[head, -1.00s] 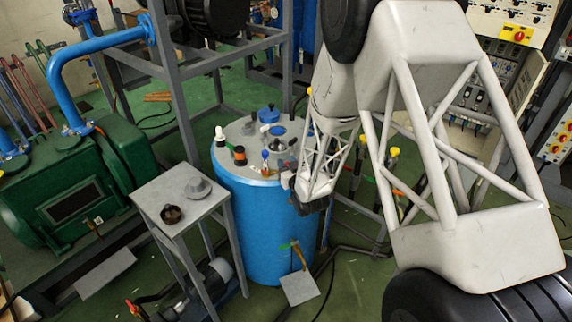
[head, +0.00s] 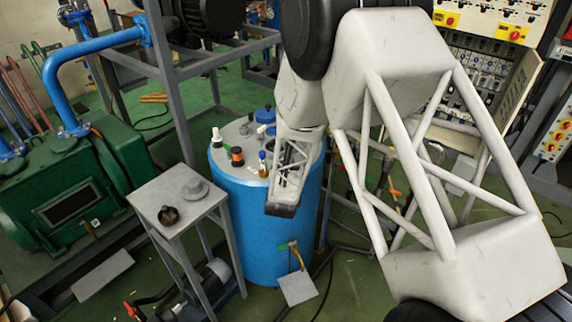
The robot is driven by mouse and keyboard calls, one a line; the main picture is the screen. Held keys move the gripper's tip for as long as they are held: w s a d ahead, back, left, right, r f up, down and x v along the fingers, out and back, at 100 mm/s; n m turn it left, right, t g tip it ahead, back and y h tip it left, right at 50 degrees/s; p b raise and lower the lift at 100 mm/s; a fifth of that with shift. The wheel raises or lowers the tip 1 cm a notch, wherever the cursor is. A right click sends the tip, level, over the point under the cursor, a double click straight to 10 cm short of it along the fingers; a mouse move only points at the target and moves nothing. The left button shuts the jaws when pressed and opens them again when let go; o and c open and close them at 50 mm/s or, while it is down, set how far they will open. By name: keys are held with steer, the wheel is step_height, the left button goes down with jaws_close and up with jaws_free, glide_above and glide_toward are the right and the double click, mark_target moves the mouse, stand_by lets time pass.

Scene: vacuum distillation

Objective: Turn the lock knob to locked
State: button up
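A blue cylindrical vessel (head: 250,235) with a grey lid (head: 230,132) stands mid-view. I cannot tell which part, if any, is the lock knob. The end of my arm is over the lid's right side and hides part of it. A dark part at its lower end hangs before the vessel's upper wall. My gripper's fingers cannot be made out.
A small grey table (head: 160,197) left of the vessel holds a grey stepped piece (head: 195,189) and a dark brown round piece (head: 168,215). A green machine (head: 70,190) with a blue pipe (head: 62,85) stands at the left. A control panel (head: 490,60) is at the upper right.

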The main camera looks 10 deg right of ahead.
stand_by(0.3)
steer(key=o, duration=0.9)
steer(key=shift+s, duration=0.1)
steer(key=shift+s+a, duration=0.25)
steer(key=shift+s, duration=1)
steer(key=shift+s+a, duration=0.25)
steer(key=shift+s, duration=1)
steer(key=shift+s+a, duration=0.25)
steer(key=shift+s, duration=1)
